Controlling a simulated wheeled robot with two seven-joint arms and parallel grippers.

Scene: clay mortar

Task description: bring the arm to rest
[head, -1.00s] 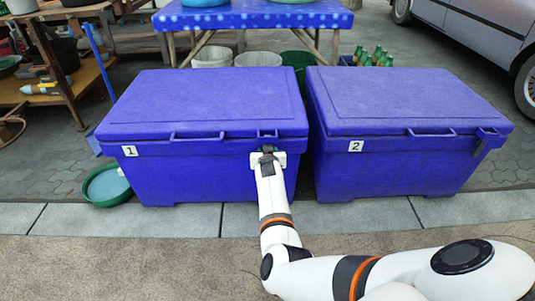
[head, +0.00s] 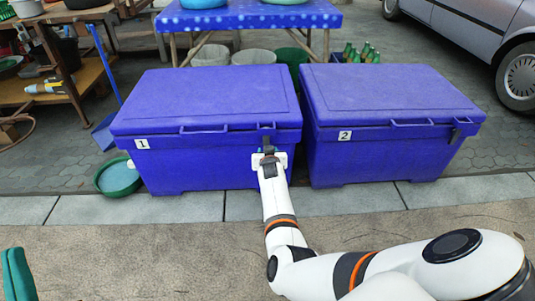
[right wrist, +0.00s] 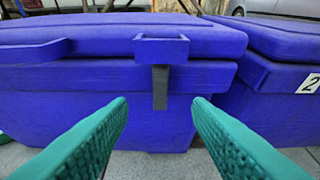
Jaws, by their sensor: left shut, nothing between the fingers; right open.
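My right arm comes in from the right in the head view, and its gripper (head: 269,153) is in front of cooler 1 (head: 180,160), at its right front latch (head: 266,142). In the right wrist view, the green fingers of my right gripper (right wrist: 160,106) are open and apart. A grey strip hangs below the purple latch block (right wrist: 162,50) between them in the picture, and nothing is held. My left gripper (head: 17,275) shows as green fingers at the bottom left corner, shut and empty, well short of the coolers. Its arm is out of view.
Cooler 2 (head: 385,150) stands just right of cooler 1, lid closed. A green basin (head: 117,177) lies left of cooler 1. A blue table (head: 250,17), a wooden shelf (head: 70,75), green bottles (head: 360,52) and a car (head: 460,30) are behind. The pavement in front is free.

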